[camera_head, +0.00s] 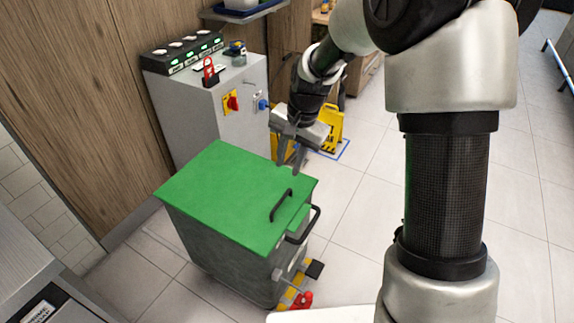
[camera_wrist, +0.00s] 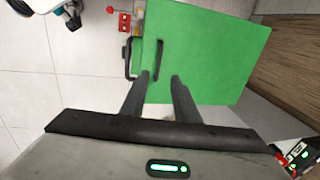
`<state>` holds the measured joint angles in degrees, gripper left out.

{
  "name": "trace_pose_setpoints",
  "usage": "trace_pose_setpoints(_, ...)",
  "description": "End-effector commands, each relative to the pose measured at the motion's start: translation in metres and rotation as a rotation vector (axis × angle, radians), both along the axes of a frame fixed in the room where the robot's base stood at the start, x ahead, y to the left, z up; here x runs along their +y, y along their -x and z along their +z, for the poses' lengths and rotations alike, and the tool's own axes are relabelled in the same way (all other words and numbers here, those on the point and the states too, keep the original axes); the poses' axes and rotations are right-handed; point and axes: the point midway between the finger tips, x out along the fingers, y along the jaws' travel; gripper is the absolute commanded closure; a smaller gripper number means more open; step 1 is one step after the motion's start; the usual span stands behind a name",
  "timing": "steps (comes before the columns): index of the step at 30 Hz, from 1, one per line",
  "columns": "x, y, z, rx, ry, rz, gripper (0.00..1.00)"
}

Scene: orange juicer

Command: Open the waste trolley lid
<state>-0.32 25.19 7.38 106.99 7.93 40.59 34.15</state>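The waste trolley (camera_head: 225,255) is a grey bin on the tiled floor. Its flat green lid (camera_head: 230,195) is shut. A black lid handle (camera_head: 281,205) stands near the lid's right edge, and a larger black push handle (camera_head: 303,226) sticks out from the trolley's side. My gripper (camera_head: 288,168) hangs above the lid's far right corner, apart from the handle. In the wrist view its two fingers (camera_wrist: 159,80) are spread with nothing between them. The lid handle (camera_wrist: 159,60) shows just beyond the fingertips, near the left finger, with the green lid (camera_wrist: 215,50) around it.
A grey cabinet (camera_head: 188,115) with a red switch and a charger strip stands behind the trolley by the wooden wall. Yellow stands (camera_head: 333,125) are behind my gripper. A red brake pedal (camera_head: 302,300) sits at the trolley's base.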

Motion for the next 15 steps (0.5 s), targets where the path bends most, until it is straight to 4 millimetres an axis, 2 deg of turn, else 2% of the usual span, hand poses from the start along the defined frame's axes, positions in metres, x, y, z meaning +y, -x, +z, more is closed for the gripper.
trace_pose_setpoints(1, 0.002, -0.002, -0.008, 0.006, -0.004, -0.007, 0.72)
trace_pose_setpoints(8, 0.006, -0.004, -0.032, 0.011, -0.005, -0.011, 0.72)
trace_pose_setpoints(15, 0.014, -0.009, -0.083, 0.012, -0.005, -0.009, 0.72)
